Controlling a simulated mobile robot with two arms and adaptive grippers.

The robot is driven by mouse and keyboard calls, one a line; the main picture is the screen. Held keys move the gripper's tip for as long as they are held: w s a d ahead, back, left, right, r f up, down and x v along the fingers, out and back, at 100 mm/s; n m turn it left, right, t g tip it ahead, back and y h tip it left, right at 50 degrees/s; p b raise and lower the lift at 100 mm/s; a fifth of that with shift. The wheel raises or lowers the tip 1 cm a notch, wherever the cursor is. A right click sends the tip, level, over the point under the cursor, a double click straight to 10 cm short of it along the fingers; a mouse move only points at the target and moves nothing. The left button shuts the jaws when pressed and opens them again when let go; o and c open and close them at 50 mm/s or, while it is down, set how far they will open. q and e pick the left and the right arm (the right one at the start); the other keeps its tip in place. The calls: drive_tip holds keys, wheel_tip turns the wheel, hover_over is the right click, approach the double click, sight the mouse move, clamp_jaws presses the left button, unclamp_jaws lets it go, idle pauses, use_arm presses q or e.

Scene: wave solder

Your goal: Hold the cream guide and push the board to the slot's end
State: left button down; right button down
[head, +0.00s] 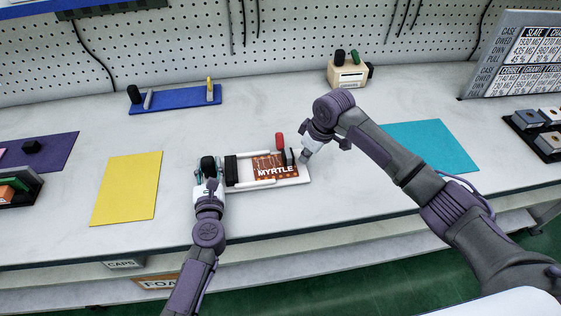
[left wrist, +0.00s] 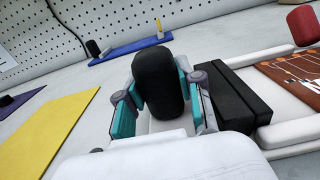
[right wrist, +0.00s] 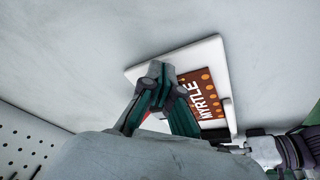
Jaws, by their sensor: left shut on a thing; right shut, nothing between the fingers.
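The cream guide (head: 240,187) lies flat on the bench, with pale rails along its long sides. The brown board (head: 266,161) marked MYRTLE lies between the rails in its right part. A black block (head: 231,169) sits left of the board, with a gap between them. My left gripper (head: 207,184) is shut on a black upright handle (left wrist: 158,85) at the guide's left end. My right gripper (head: 303,157) is shut and empty at the board's right end. In the right wrist view its fingers cover part of the board (right wrist: 205,100); contact is unclear.
A red knob (head: 279,140) stands at the guide's far side. A yellow mat (head: 126,188) lies left and a teal mat (head: 432,147) right. A blue rack (head: 176,98) and a wooden block (head: 347,74) stand behind. The bench around the guide is mostly clear.

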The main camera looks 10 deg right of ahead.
sight(279, 163)
use_arm(q)
drive_tip(key=shift+d+f, duration=0.1)
use_arm(e)
drive_tip(key=shift+s+a, duration=0.1)
drive_tip(key=shift+a, duration=3.8)
use_arm(q)
drive_tip(key=shift+s, duration=0.1)
use_arm(e)
drive_tip(key=shift+d, duration=0.1)
use_arm(q)
drive_tip(key=shift+d, duration=0.1)
use_arm(e)
drive_tip(key=shift+d+r, duration=0.1)
drive_tip(key=shift+d, duration=0.35)
use_arm(q)
drive_tip(key=shift+a, duration=0.2)
use_arm(e)
drive_tip(key=shift+d+r, duration=0.2)
drive_tip(key=shift+r, duration=3.2)
use_arm(q)
drive_tip(key=c, duration=0.7)
unclamp_jaws()
drive_tip(key=shift+o, duration=0.2)
